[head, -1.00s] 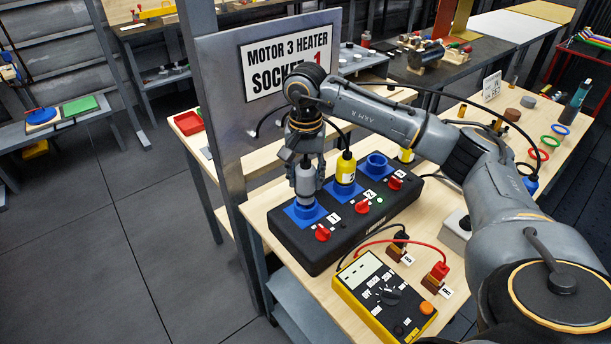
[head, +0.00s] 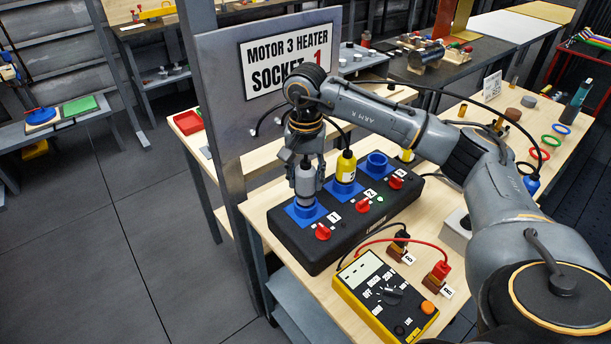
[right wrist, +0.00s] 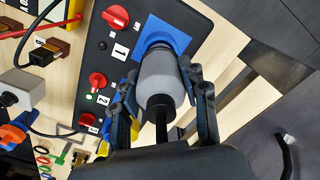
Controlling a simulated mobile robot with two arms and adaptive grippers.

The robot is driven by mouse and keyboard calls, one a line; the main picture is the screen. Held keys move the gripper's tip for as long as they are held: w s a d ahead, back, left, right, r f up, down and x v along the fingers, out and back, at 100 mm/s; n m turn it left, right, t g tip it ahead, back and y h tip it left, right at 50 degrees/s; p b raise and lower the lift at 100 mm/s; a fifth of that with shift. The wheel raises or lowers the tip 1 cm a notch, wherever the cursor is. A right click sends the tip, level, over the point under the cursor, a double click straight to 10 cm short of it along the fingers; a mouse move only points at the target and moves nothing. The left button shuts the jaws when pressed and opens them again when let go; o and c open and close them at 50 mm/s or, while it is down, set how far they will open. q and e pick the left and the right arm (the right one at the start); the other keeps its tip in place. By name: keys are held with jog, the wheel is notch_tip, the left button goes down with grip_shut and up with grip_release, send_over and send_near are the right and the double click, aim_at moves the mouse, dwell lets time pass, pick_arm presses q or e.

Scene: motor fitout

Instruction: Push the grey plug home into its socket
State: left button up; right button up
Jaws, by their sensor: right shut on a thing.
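The grey plug (head: 306,182) stands upright at the blue socket 1 (head: 305,212), at the left end of the black socket box (head: 372,228). In the head view its lower end is at the socket's blue collar; how deep it sits I cannot tell. My right gripper (head: 305,170) is shut on the grey plug from above. In the right wrist view the gripper's fingers (right wrist: 163,92) flank the grey plug (right wrist: 160,75), whose front end meets the blue socket plate (right wrist: 166,40). My left gripper is not in view.
A yellow plug (head: 345,168) stands in socket 2, and socket 3 (head: 376,163) is empty. Red switches (head: 323,232) line the box's front. A yellow meter (head: 383,297) with leads lies in front. A metal sign panel (head: 222,125) stands close behind the gripper.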

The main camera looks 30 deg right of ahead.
aim_at(306, 188)
jog(key=shift+f+b, duration=1.35)
jog(key=shift+f, duration=0.4)
jog(key=o, duration=1.3)
jog(key=shift+o, duration=0.2)
notch_tip(306, 188, up, 12)
jog(key=shift+r, duration=0.1)
